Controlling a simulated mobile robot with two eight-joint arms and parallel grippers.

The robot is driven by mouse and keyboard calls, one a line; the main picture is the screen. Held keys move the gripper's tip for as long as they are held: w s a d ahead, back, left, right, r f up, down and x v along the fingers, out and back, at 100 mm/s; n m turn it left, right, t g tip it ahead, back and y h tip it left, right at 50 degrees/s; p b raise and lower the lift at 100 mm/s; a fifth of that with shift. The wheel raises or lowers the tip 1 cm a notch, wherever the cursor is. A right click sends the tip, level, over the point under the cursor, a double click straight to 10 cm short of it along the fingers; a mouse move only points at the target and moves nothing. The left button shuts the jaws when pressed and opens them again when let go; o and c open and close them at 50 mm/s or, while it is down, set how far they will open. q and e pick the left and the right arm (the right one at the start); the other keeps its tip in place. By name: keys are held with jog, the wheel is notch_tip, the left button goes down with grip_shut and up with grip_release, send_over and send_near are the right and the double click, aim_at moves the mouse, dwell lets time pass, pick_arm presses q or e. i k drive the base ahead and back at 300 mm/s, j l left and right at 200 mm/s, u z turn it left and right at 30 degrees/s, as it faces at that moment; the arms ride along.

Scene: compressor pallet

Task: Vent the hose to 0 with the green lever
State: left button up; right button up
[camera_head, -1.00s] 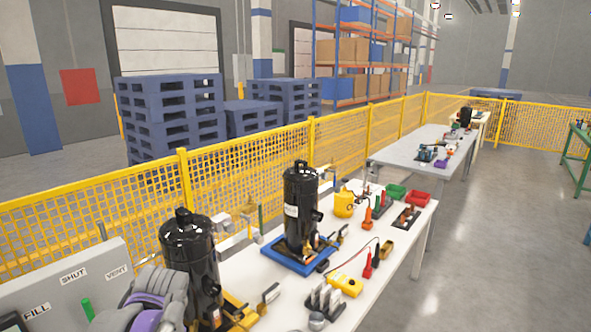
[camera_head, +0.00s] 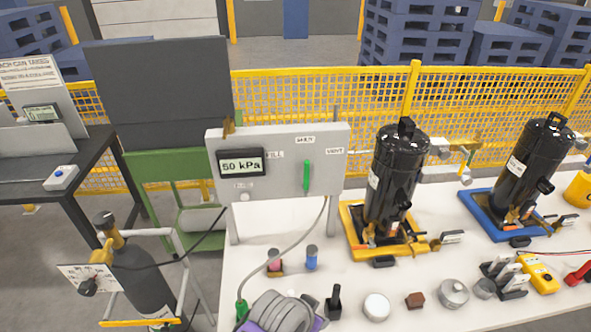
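A grey panel box (camera_head: 250,190) stands on legs at the left end of the white bench. Its display (camera_head: 242,162) reads 50 kPa. The green lever (camera_head: 306,176) on its front stands upright, below the middle label, which reads SHUT in the earlier view. The FILL label is to its left and VENT (camera_head: 335,151) to its right. A grey hose (camera_head: 297,240) runs from under the panel down to a green fitting (camera_head: 241,309) at the bench's front left. Neither gripper's fingers show, and nothing touches the lever.
A black compressor on a yellow base (camera_head: 352,235) stands right of the panel, another on a blue base (camera_head: 477,210) beyond. Small parts lie along the bench front. A dark gas cylinder (camera_head: 147,275) stands left of the bench. Yellow mesh fence (camera_head: 270,95) runs behind.

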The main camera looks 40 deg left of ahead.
aim_at(307, 164)
jog(key=u, duration=1.15)
